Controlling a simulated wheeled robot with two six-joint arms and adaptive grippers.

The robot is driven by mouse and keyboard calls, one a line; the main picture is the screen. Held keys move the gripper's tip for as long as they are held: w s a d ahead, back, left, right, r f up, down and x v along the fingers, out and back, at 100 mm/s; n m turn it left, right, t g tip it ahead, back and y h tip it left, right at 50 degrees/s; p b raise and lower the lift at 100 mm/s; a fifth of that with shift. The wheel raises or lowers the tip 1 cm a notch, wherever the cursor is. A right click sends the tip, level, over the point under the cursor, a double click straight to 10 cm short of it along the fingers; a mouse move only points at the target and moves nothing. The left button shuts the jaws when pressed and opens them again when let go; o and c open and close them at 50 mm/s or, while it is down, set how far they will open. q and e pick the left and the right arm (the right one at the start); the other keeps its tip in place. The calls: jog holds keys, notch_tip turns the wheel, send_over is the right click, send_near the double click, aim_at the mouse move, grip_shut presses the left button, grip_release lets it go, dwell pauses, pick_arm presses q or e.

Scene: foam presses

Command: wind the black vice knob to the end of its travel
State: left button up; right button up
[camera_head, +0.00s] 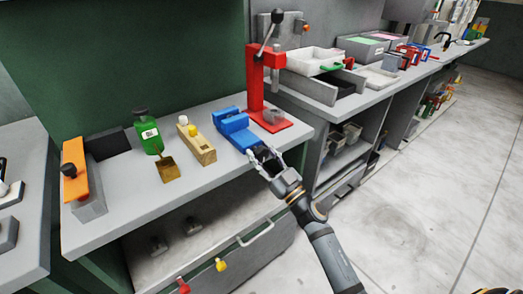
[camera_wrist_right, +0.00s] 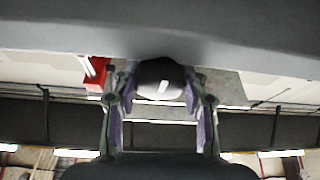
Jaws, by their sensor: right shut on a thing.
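The blue vice (camera_head: 236,130) stands on the grey bench near its front edge, between the wooden plane and the red press. My right gripper (camera_head: 265,157) is at the vice's near end, at the bench's front edge. The black vice knob (camera_wrist_right: 161,79) shows in the right wrist view, with a white mark on its face. The right gripper's two fingers (camera_wrist_right: 160,103) stand on either side of the knob and are shut on it. In the head view the fingers largely cover the knob. My left gripper does not show in either view.
A red arbor press (camera_head: 254,88) stands behind the vice. A wooden plane (camera_head: 196,143), a green bottle (camera_head: 147,133) and a brass-coloured piece (camera_head: 167,170) are to the left. An open drawer (camera_head: 190,245) juts out below the bench. The floor at right is clear.

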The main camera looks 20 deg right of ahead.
jog(key=shift+r+n+y+p, duration=0.15)
jog(key=shift+n+y+p, duration=0.15)
jog(key=shift+n, duration=1)
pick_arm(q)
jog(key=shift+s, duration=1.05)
pick_arm(e)
jog(key=o, duration=1.2)
jog(key=shift+c, duration=0.2)
jog(key=shift+s+f, duration=0.1)
jog(key=shift+f, duration=0.1)
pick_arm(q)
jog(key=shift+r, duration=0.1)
pick_arm(e)
jog(key=v, duration=0.8)
jog(key=shift+r, duration=0.2)
jog(key=shift+d, duration=0.1)
